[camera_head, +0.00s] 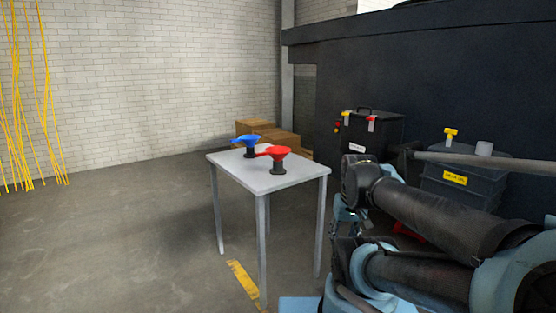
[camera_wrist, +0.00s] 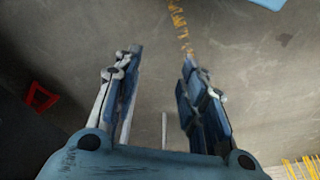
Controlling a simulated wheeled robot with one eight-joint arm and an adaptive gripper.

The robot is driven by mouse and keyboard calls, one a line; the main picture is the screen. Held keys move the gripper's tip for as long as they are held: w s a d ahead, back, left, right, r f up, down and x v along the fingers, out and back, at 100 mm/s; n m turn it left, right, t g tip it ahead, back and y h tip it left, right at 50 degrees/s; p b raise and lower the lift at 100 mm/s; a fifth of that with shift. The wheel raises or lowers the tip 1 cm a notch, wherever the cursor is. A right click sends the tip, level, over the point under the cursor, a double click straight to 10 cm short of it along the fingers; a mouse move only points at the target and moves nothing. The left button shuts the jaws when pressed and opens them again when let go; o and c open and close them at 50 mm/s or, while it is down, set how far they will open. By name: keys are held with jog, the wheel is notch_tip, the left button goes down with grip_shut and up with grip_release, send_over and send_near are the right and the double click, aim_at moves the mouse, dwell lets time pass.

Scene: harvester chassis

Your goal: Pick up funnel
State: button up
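Two funnels stand on a small light-grey table (camera_head: 243,175) in the head view. The blue funnel (camera_head: 250,143) is at the back left, and the red funnel (camera_head: 279,155) is nearer, at the right. Each stands upright on a dark base. My gripper shows in the wrist view (camera_wrist: 162,75) with its two fingers spread apart and nothing between them. It points down at bare floor. In the head view my arm is folded to the right of the table, apart from both funnels. No funnel shows in the wrist view.
A black box (camera_head: 370,135) with red and yellow parts and a dark container (camera_head: 462,185) with a yellow label stand at the right by the dark chassis (camera_head: 430,85). Cardboard boxes (camera_head: 268,134) lie behind the table. The floor (camera_head: 110,235) left of the table is clear.

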jog(key=w+a+r+m+t+y, duration=0.1)
jog(key=w+a+r+y, duration=0.15)
jog(key=w+a, duration=0.3)
jog(key=w+a+r+t+y, duration=0.1)
jog(key=w+a+r+y, duration=0.2)
jog(key=w, duration=0.4)
jog(key=m+t+y, duration=0.7)
jog(key=y, duration=0.1)
send_near(266, 154)
jog(key=shift+x, duration=5.2)
jog(key=shift+s, duration=0.1)
jog(key=shift+c, duration=0.3)
grip_shut()
